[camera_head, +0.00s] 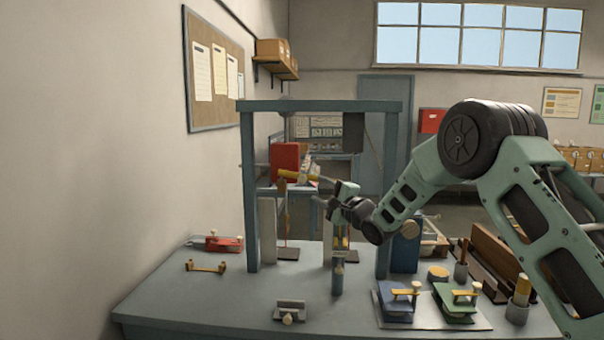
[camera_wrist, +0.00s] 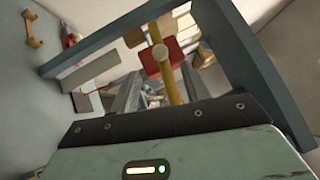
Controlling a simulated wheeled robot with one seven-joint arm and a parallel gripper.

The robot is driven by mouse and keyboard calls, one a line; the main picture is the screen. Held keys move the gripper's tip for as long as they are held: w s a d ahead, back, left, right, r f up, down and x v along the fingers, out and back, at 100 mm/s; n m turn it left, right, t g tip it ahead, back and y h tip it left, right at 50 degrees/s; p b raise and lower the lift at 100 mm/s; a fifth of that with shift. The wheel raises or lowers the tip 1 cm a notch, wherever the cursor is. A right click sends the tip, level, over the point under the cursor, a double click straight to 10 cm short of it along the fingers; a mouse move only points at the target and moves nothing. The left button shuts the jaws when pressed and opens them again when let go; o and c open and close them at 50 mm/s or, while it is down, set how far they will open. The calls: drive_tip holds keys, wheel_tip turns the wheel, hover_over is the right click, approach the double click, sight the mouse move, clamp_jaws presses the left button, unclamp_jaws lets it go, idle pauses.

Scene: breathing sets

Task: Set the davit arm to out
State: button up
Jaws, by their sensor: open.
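The davit arm (camera_head: 299,177) is a yellow bar under the blue-grey frame, pointing left in the head view with a brown piece and a thin line hanging from its left end. In the wrist view the yellow bar (camera_wrist: 170,82) runs up between the fingers and has a pale round knob near its upper part. My gripper (camera_head: 323,187) is at the right part of the bar. Its open fingers also show in the wrist view (camera_wrist: 160,92), one on each side of the bar. Whether either finger touches the bar cannot be told. The bar's right end is partly hidden by my gripper.
The blue-grey frame (camera_head: 320,106) stands around the davit on the table (camera_head: 230,307). A red clamp-like device (camera_head: 222,243) and a small brass handle (camera_head: 206,267) lie left. Blue and green devices (camera_head: 428,300) stand front right. The front left of the table is clear.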

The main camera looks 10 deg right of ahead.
sight(303, 180)
drive_tip(key=p+x, duration=0.3)
drive_tip(key=x, duration=0.6)
drive_tip(key=shift+w+a+p, duration=0.2)
drive_tip(key=shift+p, duration=0.1)
clamp_jaws()
drive_tip(key=shift+s, duration=0.1)
